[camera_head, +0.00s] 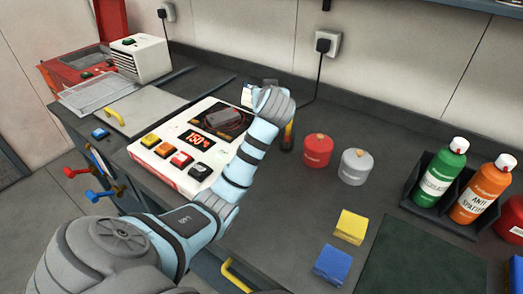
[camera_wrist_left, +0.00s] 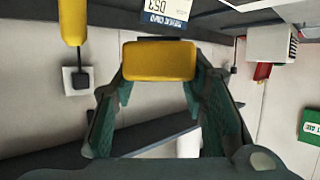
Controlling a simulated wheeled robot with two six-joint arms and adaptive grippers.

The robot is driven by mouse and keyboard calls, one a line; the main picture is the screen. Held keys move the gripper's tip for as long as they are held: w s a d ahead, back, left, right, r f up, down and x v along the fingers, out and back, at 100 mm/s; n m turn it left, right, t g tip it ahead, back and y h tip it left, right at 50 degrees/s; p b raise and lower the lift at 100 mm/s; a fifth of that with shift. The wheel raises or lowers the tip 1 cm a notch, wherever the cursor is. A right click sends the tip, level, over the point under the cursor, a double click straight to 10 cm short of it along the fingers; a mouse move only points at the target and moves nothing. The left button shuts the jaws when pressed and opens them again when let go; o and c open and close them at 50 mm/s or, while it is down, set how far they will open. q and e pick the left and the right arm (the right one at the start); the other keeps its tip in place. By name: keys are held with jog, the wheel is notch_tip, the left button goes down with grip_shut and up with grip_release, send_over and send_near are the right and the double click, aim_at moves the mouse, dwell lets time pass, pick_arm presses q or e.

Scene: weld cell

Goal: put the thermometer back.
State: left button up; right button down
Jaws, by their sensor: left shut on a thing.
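My left gripper (camera_wrist_left: 160,85) has its green-padded fingers on both sides of a yellow block-shaped thing (camera_wrist_left: 160,62), which I take to be the thermometer. It is shut on it. In the head view the gripper is mostly hidden behind my own grey wrist, near the back of the bench. A dark and yellow-orange piece (camera_head: 288,133) shows just right of the wrist there; I cannot tell whether it belongs to the held thing. A rounded yellow piece (camera_wrist_left: 73,20) also shows at the upper left of the wrist view. My right gripper is not in view.
A white panel (camera_head: 170,180) with coloured buttons and a red display lies left of my arm. A red canister (camera_head: 317,150) and a grey canister (camera_head: 355,166) stand close on the right. A label card (camera_wrist_left: 167,12) is behind the held thing. Bench between canisters and yellow block (camera_head: 350,227) is clear.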

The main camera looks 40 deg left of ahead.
aim_at(261, 172)
pick_arm(q)
jog(key=s+n+g+y, duration=0.2)
jog(key=n+g, duration=0.1)
jog(key=s+n+g+y+b, duration=0.1)
jog(key=n, duration=0.1)
jog(key=shift+s+d+g, duration=0.1)
jog(key=shift+d+g, duration=0.2)
jog(key=shift+d, duration=0.05)
jog(key=s+d+r+n+g+y+b, duration=0.1)
jog(key=s+d+r+n+g+b, duration=0.15)
jog(key=s+d+n+g, duration=0.3)
jog(key=shift+m+g, duration=0.25)
jog(key=f, duration=0.6)
jog(key=f+b, duration=0.1)
jog(key=f, duration=1.1)
jog(key=shift+a+f, duration=0.25)
jog(key=o, duration=1.3)
jog(key=shift+r, duration=0.1)
jog(key=v, duration=1.2)
jog(key=shift+d+b, duration=0.1)
jog(key=shift+b, duration=0.25)
